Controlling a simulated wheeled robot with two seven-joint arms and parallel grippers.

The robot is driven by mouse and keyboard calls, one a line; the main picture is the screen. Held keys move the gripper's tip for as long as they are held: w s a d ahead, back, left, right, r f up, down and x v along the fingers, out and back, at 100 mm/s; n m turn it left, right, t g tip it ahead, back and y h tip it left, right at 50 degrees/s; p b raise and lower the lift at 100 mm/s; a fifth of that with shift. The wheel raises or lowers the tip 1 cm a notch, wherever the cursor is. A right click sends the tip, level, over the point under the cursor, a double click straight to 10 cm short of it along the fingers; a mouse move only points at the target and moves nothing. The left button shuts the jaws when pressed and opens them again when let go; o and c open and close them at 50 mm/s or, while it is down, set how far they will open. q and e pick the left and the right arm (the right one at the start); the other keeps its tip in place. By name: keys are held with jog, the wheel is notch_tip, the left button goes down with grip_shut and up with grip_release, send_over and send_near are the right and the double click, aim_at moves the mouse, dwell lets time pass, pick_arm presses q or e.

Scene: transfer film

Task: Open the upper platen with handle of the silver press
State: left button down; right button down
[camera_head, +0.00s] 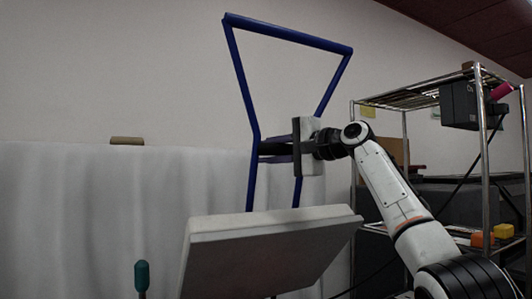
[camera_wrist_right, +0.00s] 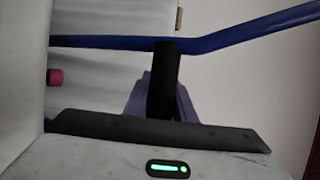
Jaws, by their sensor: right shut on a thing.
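The silver press's upper platen (camera_head: 270,237) is a pale slab at the lower middle of the head view, tilted. Its blue handle (camera_head: 290,34) rises above it as a frame with two bent side bars and a top crossbar. My right gripper (camera_head: 262,150) comes in from the right, past the handle's right bar, and is shut on the handle, apparently at the left side bar's bend. In the right wrist view the dark finger meets the blue handle bar (camera_wrist_right: 215,42). The rest of the press is hidden or out of frame. My left gripper is not in view.
A metal wire shelf (camera_head: 405,100) with dark boxes, a black device (camera_head: 460,104) and orange items stands at right, behind my right arm. A white draped surface (camera_head: 90,210) with a brown roll (camera_head: 127,140) is behind. A green-topped object (camera_head: 142,274) stands at lower left.

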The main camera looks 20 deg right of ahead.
aim_at(286, 154)
jog(key=c, duration=1.8)
grip_release()
jog(key=shift+w+f, duration=0.25)
jog(key=shift+f, duration=0.5)
jog(key=o, duration=0.3)
jog(key=shift+w, duration=0.2)
jog(key=shift+s, duration=0.1)
jog(key=b+v, duration=0.4)
jog(key=v, duration=0.6)
jog(key=shift+r+b, duration=0.15)
jog(key=shift+b, duration=0.2)
